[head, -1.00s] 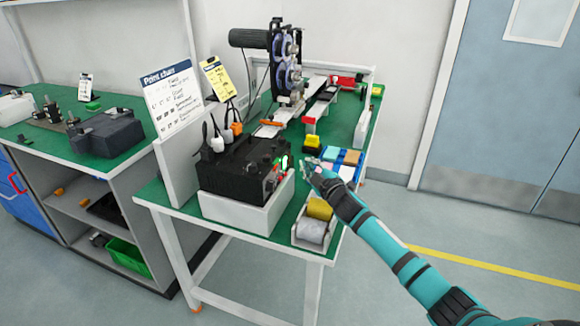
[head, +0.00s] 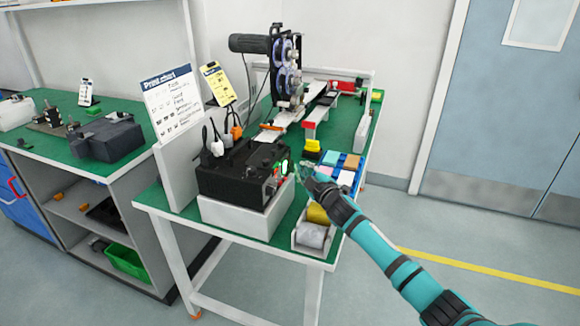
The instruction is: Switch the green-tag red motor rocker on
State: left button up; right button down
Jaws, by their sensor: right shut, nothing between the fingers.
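The black control box (head: 232,172) stands on a white block on the green-topped bench. Its right-hand face carries small controls, with a bright green spot (head: 285,167) and a red part (head: 277,174) beside it. The rocker's tag and its position are too small to make out. My right gripper (head: 301,171) is shut and empty, just to the right of this face, close to the green spot. I cannot tell whether its tips touch the panel. My left gripper is not in view.
A tray with yellow and grey rolls (head: 314,234) sits below my right wrist. Coloured blocks (head: 347,168) lie behind it. Floor to the right is clear.

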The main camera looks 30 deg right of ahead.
jog(key=shift+w+a, duration=0.1)
dwell(0.7)
jog(key=shift+w+a, duration=0.2)
jog(key=shift+w+a+f, duration=0.1)
jog(key=shift+w+a, duration=0.1)
jog(key=shift+w, duration=0.05)
dwell(0.9)
dwell(0.3)
jog(key=shift+s+d+p, duration=0.35)
jog(key=shift+s+d, duration=0.15)
jog(key=shift+s, duration=0.1)
jog(key=s+d+p, duration=0.1)
jog(key=s, duration=0.1)
jog(key=s+d+r+p, duration=0.1)
jog(key=d, duration=0.1)
jog(key=shift+s+d, duration=0.1)
jog(key=shift+s, duration=0.3)
